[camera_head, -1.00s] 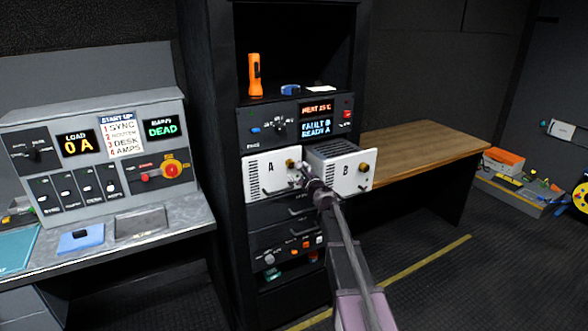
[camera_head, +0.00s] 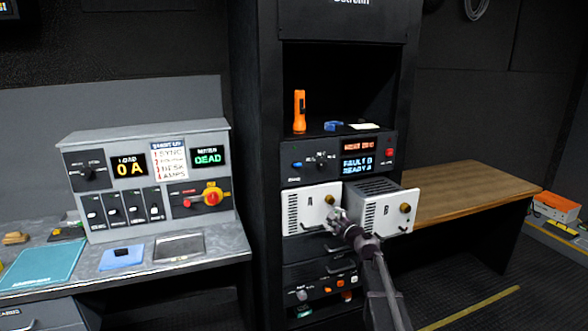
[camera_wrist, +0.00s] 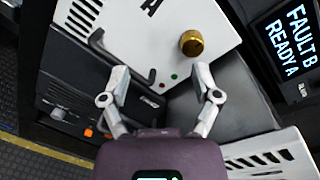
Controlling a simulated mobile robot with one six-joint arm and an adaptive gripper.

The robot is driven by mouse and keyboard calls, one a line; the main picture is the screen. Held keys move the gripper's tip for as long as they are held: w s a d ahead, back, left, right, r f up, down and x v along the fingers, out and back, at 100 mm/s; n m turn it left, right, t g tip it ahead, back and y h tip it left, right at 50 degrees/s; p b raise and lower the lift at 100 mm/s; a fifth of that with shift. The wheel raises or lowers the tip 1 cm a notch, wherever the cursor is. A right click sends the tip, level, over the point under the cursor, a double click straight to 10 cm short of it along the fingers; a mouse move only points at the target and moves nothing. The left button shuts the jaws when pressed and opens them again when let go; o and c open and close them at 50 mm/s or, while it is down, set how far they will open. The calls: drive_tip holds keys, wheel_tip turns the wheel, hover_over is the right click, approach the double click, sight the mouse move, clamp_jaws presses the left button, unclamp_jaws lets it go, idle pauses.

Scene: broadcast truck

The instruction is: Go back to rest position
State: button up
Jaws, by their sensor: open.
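My gripper (camera_head: 342,219) is in front of the rack at the lower part of module A (camera_head: 311,211), and it looks empty. In the wrist view my gripper (camera_wrist: 160,84) has its two fingers spread apart in front of module A's white face (camera_wrist: 150,40), which has a brass knob and a dark handle. Whether a finger touches the face I cannot tell. Module B (camera_head: 388,214) sticks out of the rack to the right of module A, with its vented top and side showing.
The black rack (camera_head: 258,150) holds a display panel (camera_head: 357,163) reading "FAULT B READY A". An orange flashlight (camera_head: 299,112) stands on its shelf. A grey console (camera_head: 150,185) is on the left desk. A wooden table (camera_head: 455,190) is at right. Floor shows at lower right.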

drive_tip(key=s+a+f+n+g, duration=0.3)
drive_tip(key=s+f+n+g, duration=0.2)
drive_tip(key=s+n, duration=0.25)
drive_tip(key=s+a+f+n+g, duration=0.45)
drive_tip(key=s+n, duration=0.25)
drive_tip(key=s, duration=0.2)
drive_tip(key=s+d+f+n+g+h, duration=0.3)
drive_tip(key=s+d+n, duration=0.1)
drive_tip(key=s, duration=0.5)
drive_tip(key=s+d+f+n+g+h+p, duration=0.1)
drive_tip(key=s+d+f+n+g+h, duration=0.2)
drive_tip(key=s, duration=0.7)
drive_tip(key=shift+d+f+n+h, duration=0.25)
drive_tip(key=shift+d+n+h, duration=0.2)
drive_tip(key=shift+d, duration=0.2)
drive_tip(key=shift+g, duration=0.25)
